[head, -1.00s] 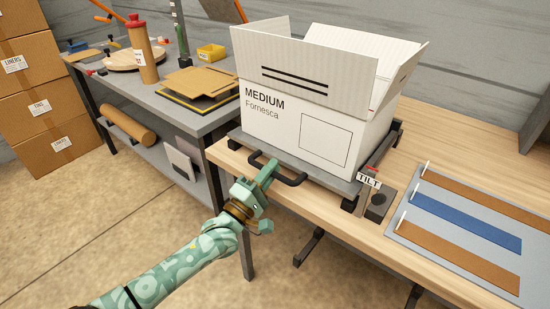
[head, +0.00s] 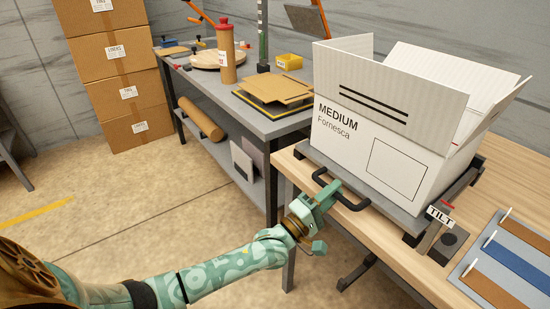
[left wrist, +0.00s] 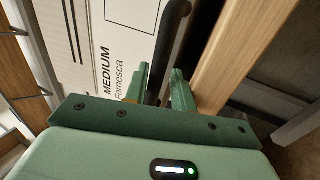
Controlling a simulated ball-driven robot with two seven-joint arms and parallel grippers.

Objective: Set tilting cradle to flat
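The tilting cradle (head: 384,215) is a grey platform on the wooden table, with a black bar handle (head: 357,206) along its front edge. Its exact tilt is hard to judge. An open white box (head: 372,150) marked MEDIUM sits on it. A TILT label (head: 440,216) is beside the cradle's right end. My left gripper (head: 326,218) is at the handle. In the left wrist view its fingers (left wrist: 158,90) stand apart with the dark handle (left wrist: 170,45) running between them, and the box's lettering shows beyond. My right gripper is out of view.
A grey bench (head: 265,122) with cardboard sheets, a brown bottle and a yellow bin stands to the left. Stacked cartons (head: 125,85) are at the back left. A grey panel (head: 520,262) with coloured strips lies right of the cradle. The floor in front is clear.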

